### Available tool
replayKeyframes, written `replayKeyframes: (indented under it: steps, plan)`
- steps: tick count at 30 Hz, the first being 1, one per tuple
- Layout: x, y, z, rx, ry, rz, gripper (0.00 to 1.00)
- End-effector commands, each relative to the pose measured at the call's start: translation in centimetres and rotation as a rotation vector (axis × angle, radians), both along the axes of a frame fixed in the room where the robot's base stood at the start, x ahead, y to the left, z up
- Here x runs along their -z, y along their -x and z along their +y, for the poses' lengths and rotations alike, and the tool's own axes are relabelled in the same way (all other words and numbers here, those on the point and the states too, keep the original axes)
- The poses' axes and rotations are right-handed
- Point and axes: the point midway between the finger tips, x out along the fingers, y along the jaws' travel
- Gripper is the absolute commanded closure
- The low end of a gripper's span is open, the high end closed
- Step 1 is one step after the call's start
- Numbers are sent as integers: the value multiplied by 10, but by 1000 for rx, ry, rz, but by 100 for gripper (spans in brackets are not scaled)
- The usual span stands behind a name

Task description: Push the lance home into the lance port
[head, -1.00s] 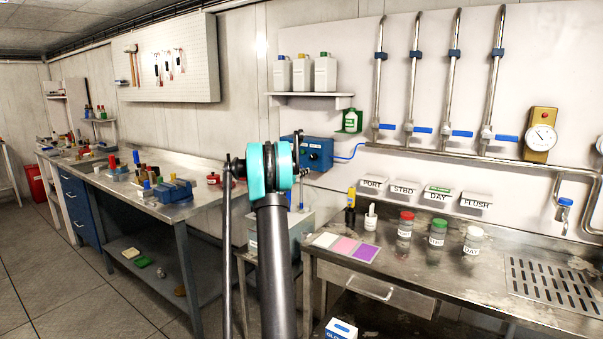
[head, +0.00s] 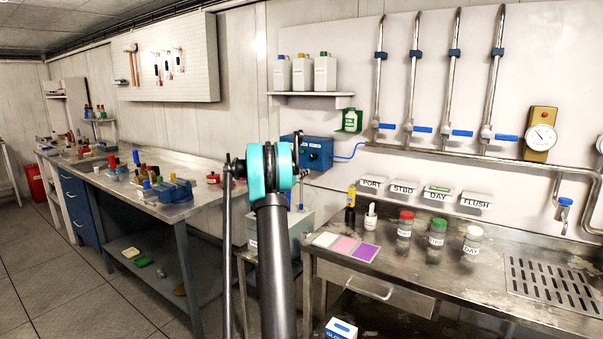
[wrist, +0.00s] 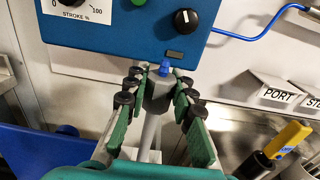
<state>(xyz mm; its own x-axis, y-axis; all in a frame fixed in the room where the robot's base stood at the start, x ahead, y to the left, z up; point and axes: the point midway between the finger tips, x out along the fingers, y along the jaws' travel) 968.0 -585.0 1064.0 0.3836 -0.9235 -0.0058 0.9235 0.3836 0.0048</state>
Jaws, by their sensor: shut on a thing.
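In the wrist view my gripper (wrist: 160,82) has green fingers with black knuckles, closed around the grey head of the lance (wrist: 158,94). The lance has a blue cap on top, and its thin pale shaft (wrist: 149,133) runs down between the fingers. The lower end of the shaft and the lance port are hidden, so I cannot tell how deep the lance sits. A pale tank (head: 302,232) stands partly behind the arm.
A blue box with dials (wrist: 130,30) is on the wall just beyond the gripper; it also shows in the head view (head: 318,153). A blue tube (wrist: 250,36) leaves its right side. A yellow-topped tool (wrist: 288,138) stands close on the right. Sample bottles (head: 437,233) stand on the right bench.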

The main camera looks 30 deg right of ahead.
Motion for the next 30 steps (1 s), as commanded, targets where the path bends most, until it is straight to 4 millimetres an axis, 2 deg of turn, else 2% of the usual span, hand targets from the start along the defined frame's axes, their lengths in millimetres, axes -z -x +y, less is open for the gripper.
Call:
replayKeyframes:
  steps: [30]
  plan:
    - [23, 0, 0, 0, 0, 0, 97]
